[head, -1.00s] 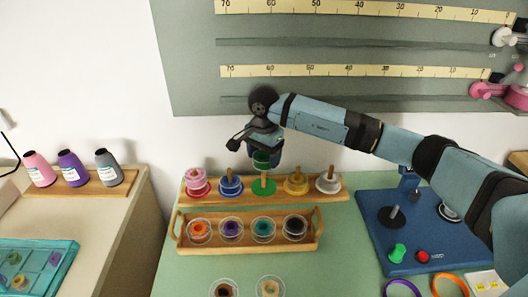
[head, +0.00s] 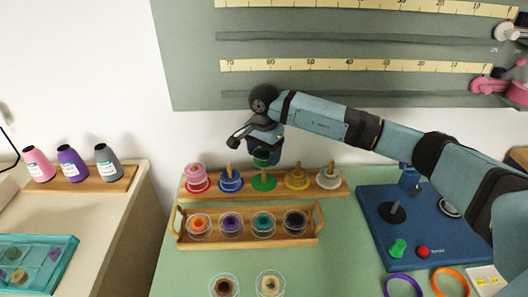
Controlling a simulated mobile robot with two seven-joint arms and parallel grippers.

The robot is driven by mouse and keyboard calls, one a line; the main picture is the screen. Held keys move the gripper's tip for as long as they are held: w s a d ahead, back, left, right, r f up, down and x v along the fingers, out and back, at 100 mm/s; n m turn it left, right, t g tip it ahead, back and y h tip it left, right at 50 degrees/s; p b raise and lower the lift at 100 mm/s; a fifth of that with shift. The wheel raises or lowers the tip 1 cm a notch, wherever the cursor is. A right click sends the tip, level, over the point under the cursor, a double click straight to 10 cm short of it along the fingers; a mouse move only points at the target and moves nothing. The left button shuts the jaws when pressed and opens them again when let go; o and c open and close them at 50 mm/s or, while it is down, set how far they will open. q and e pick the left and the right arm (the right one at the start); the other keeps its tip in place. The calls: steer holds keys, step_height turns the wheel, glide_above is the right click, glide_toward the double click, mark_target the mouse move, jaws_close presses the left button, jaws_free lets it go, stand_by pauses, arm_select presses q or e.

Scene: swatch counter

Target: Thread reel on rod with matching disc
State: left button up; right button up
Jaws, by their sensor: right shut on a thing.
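My right gripper (head: 262,158) is shut on a dark green reel (head: 261,154). It holds the reel above the rod with the green disc (head: 264,184), the middle one on a wooden rod rack (head: 334,194). The reel looks roughly in line with that rod and just above its tip. The green disc lies flat at the rod's foot. To its left are the rods with the blue disc (head: 230,187) and the red disc (head: 198,187), which bears a pink reel (head: 195,172). To its right are the yellow disc (head: 297,184) and the white disc (head: 328,183). My left gripper is out of view.
A wooden tray (head: 249,240) with several round cups stands in front of the rack. Two more cups (head: 225,286) (head: 270,284) sit nearer. A blue board (head: 378,235) lies to the right, and the wall with rulers rises behind.

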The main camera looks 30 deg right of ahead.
steer(key=shift+f+b, duration=0.55)
steer(key=shift+f, duration=0.35)
steer(key=o, duration=1)
steer(key=shift+r, duration=0.15)
steer(key=shift+r+p, duration=1.75)
steer(key=shift+r, duration=1.65)
